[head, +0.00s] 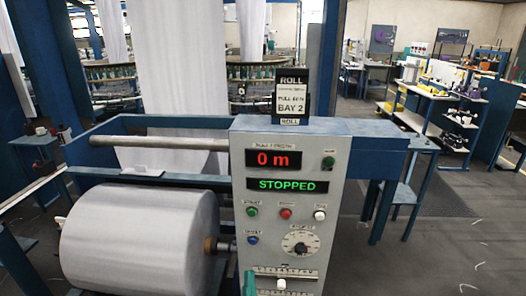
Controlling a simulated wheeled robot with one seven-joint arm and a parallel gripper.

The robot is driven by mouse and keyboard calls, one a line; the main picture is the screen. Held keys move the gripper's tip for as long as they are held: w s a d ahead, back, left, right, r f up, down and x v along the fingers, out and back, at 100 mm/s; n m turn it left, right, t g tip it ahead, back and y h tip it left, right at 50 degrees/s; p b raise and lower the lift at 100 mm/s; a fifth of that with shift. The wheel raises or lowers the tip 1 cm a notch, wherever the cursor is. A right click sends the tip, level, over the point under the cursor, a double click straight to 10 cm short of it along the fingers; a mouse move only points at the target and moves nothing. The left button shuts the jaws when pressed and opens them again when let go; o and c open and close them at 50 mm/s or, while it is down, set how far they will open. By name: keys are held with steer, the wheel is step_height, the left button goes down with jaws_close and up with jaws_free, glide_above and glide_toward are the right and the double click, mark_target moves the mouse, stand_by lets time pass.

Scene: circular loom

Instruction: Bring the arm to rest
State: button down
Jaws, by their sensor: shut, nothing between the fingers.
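My arm and gripper do not show in the head view, so I cannot see how the arm is held. In front of me stands the circular loom's control panel (290,215), a grey upright face with a red display (273,159) reading "0 m" and a green display (287,185) reading "STOPPED". Below them are several push buttons and a round dial (300,243). A large roll of white fabric (135,240) lies in the frame to the left of the panel. A teal upright piece (249,284) shows at the bottom edge, cut off.
A black sign (291,96) reading "BAY 2" stands on the blue beam (375,130). White fabric (188,65) hangs behind the roll. A blue side stand (405,195) is right of the panel. Shelves (432,105) stand farther back. The grey floor (450,225) at right is mostly open.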

steer(key=s+d+f+n+g, duration=0.1)
steer(key=s+f+n+g, duration=0.15)
steer(key=s+f, duration=0.65)
steer(key=s+d+n+g, duration=0.1)
steer(key=s+g, duration=0.3)
steer(key=s, duration=1.1)
steer(key=s+d+n+g, duration=0.2)
steer(key=s+n+g, duration=0.1)
steer(key=s, duration=1.2)
steer(key=shift+s+d+r+g, duration=0.2)
steer(key=shift+s+r+g, duration=0.15)
steer(key=shift+g, duration=0.5)
steer(key=shift+w+d+h, duration=0.1)
steer(key=shift+h, duration=0.2)
